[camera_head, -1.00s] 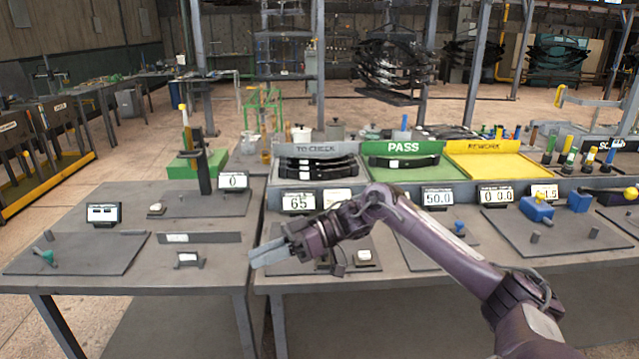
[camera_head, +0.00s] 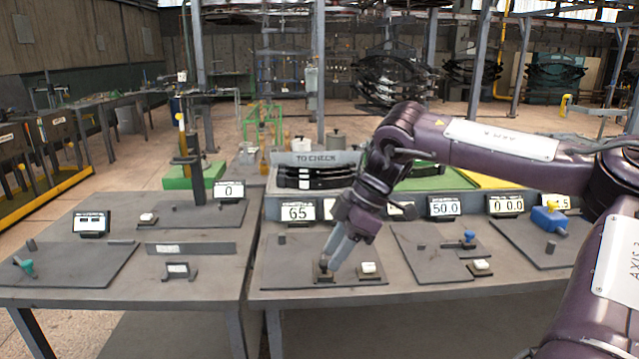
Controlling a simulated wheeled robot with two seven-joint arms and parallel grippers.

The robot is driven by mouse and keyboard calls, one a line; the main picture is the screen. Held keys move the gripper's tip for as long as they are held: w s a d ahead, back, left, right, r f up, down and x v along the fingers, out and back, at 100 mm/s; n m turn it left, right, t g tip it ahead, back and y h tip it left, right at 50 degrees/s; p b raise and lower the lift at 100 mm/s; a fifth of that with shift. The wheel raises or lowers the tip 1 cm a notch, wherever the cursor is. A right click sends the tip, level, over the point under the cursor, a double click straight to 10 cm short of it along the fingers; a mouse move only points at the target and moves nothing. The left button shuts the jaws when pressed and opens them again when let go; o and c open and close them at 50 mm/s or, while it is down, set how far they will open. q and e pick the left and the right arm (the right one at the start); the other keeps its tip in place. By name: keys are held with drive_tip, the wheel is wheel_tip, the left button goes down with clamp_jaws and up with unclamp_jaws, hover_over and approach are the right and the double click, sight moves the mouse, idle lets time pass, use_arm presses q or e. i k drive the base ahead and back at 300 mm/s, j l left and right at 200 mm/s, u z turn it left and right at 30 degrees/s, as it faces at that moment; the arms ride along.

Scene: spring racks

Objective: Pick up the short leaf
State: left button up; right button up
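Several dark curved leaves (camera_head: 314,178) lie stacked in the grey TO CHECK tray (camera_head: 276,183) at the back of the middle table. I cannot tell which is the short one. Part of the green PASS tray (camera_head: 462,184) shows behind my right arm; its leaf is mostly hidden. My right gripper (camera_head: 332,262) points down in front of the TO CHECK tray, over a small dark block (camera_head: 323,276) on a grey plate. It is clear of the leaves. Its fingers look close together, but I cannot tell if they are shut. My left gripper is not in view.
Displays (camera_head: 299,212) line the tray fronts. A white button (camera_head: 369,268) sits right of my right gripper. A blue and yellow device (camera_head: 548,219) stands at the right. The left table carries a flat dark bar (camera_head: 210,249) and a post on a green base (camera_head: 196,176).

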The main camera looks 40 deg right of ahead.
sight(282, 181)
drive_tip(key=i+l, duration=0.35)
drive_tip(key=l, duration=0.15)
drive_tip(key=i+l, duration=0.3)
drive_tip(key=l, duration=0.15)
drive_tip(key=i+l, duration=0.35)
drive_tip(key=l, duration=0.15)
drive_tip(key=i+l, duration=0.35)
drive_tip(key=l, duration=0.1)
